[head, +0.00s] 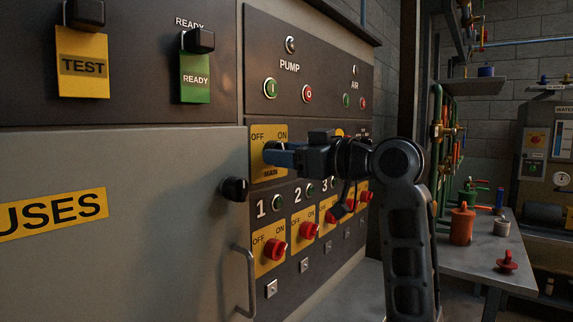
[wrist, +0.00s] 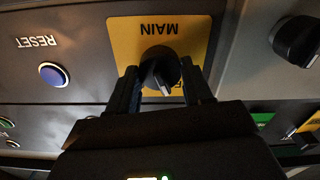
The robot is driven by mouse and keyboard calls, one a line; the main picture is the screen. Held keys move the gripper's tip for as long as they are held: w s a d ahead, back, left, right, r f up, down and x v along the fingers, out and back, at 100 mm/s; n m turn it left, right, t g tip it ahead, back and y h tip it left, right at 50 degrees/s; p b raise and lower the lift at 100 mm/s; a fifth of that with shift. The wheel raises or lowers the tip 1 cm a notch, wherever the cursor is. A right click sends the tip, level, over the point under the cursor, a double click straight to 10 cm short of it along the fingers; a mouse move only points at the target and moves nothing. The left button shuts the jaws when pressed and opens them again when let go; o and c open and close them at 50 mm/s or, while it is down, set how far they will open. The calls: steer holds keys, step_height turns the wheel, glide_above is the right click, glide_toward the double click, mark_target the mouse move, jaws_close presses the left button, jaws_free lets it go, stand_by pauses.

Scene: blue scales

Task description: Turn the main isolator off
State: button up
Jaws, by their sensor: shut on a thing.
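The main isolator is a dark rotary knob (wrist: 158,60) on a yellow plate marked MAIN (wrist: 125,45), which appears upside down in the wrist view. In the head view the plate (head: 268,174) shows OFF at upper left and ON at upper right. My gripper (wrist: 160,78) is shut on the knob, one finger on each side. In the head view my gripper (head: 274,155) reaches the plate from the right, and its fingers hide most of the knob.
Red knobs (head: 275,249) on numbered yellow plates run below my gripper. A black door knob (head: 234,188) and a door handle (head: 246,280) stick out at left. A blue RESET button (wrist: 53,75) is nearby. A bench (head: 480,260) with loose parts stands at right.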

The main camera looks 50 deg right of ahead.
steer(key=n+b, duration=0.2)
steer(key=n, duration=0.2)
steer(key=shift+f+n+b, duration=0.1)
steer(key=shift+n+b, duration=0.25)
steer(key=shift+n, duration=0.05)
stand_by(0.4)
steer(key=o, duration=1)
steer(key=shift+o, duration=0.2)
steer(key=s, duration=0.7)
steer(key=shift+s+b, duration=0.4)
steer(key=shift+d, duration=0.1)
